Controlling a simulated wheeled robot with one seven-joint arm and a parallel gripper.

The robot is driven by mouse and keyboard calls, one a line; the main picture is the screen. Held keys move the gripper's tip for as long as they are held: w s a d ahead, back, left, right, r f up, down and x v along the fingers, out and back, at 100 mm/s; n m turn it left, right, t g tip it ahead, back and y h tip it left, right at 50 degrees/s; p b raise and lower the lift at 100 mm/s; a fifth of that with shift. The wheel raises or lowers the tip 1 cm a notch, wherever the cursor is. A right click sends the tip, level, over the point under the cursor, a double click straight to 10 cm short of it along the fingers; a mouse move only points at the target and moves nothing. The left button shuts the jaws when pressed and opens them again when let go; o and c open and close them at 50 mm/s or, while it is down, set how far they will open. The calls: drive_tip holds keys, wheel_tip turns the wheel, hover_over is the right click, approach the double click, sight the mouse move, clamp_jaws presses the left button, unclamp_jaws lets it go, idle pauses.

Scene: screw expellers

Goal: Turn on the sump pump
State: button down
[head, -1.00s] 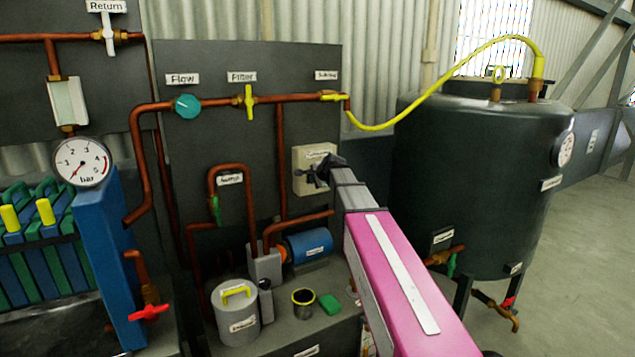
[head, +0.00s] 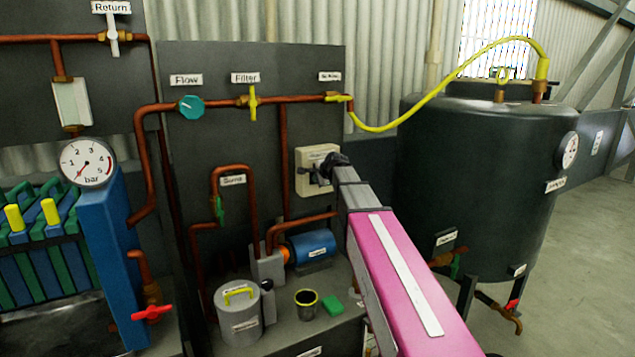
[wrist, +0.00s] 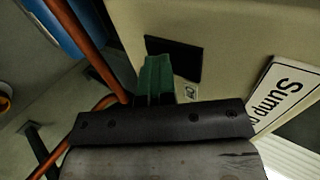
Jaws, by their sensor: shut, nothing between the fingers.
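The beige switch box (head: 303,186) is on the dark panel beside the copper pipes. In the wrist view its face (wrist: 225,40) carries a black rectangular switch plate (wrist: 185,58) and a white label (wrist: 285,97) beginning "Sump". My gripper (head: 322,171) is shut and empty at the front of the box, hiding part of it in the head view. In the wrist view, a narrow dark green piece (wrist: 156,76) overlaps the black plate. I cannot tell whether it is my fingertips or the switch, nor whether there is contact. The blue motor-like pump (head: 312,245) lies below the box.
Copper pipes with a yellow filter valve (head: 252,102) run above and left of the box. A lidded grey pot (head: 238,318), a black cup (head: 307,304) and a green block (head: 332,306) stand below. A large dark tank (head: 480,190) is at the right.

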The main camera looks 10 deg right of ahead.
drive_tip(key=shift+w+r, duration=0.15)
drive_tip(key=shift+r, duration=0.15)
drive_tip(key=s+f+v, duration=0.1)
drive_tip(key=v, duration=1.2)
drive_tip(key=shift+s+d+f, duration=0.15)
drive_tip(key=shift+s+d, duration=0.15)
drive_tip(key=shift+f, duration=0.1)
